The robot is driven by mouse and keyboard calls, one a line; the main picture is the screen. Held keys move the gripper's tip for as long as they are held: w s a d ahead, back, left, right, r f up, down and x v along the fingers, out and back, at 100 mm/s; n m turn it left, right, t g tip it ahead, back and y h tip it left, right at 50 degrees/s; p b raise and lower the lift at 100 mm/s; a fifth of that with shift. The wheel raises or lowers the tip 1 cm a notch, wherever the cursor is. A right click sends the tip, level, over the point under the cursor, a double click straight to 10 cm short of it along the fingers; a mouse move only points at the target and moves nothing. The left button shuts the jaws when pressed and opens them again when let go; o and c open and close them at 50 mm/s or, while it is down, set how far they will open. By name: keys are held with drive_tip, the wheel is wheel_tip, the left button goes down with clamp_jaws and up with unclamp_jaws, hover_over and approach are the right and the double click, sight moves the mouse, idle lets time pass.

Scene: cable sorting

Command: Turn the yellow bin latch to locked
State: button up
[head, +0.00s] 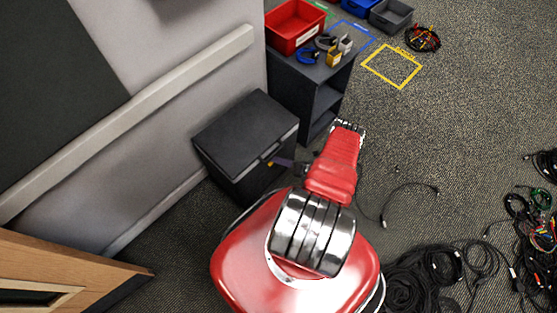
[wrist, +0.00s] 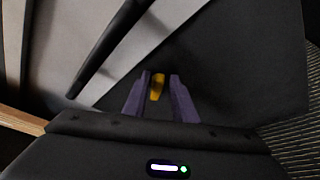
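The yellow latch (wrist: 157,88) shows in the wrist view, small and upright, between the two purple fingers of my gripper (wrist: 159,77). The fingers are apart, with a narrow dark gap visible on each side of the latch. In the head view the latch (head: 270,163) is a tiny yellow spot on the front of the dark bin (head: 246,136). My gripper (head: 279,162) reaches toward the bin's front from the right, with its fingertips at the latch. The bin's lid is down. The latch's exact angle is hard to tell.
A dark shelf unit (head: 313,85) stands behind the bin, with a red tray (head: 296,38) and small connectors on top. A wall with a rail (head: 130,115) is on the left. Black cables (head: 430,275) lie on the floor at right.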

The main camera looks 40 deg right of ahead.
drive_tip(key=shift+o, duration=0.7)
drive_tip(key=shift+a, duration=0.1)
drive_tip(key=shift+s, duration=0.15)
drive_tip(key=v, duration=1.3)
drive_tip(key=shift+s, duration=0.25)
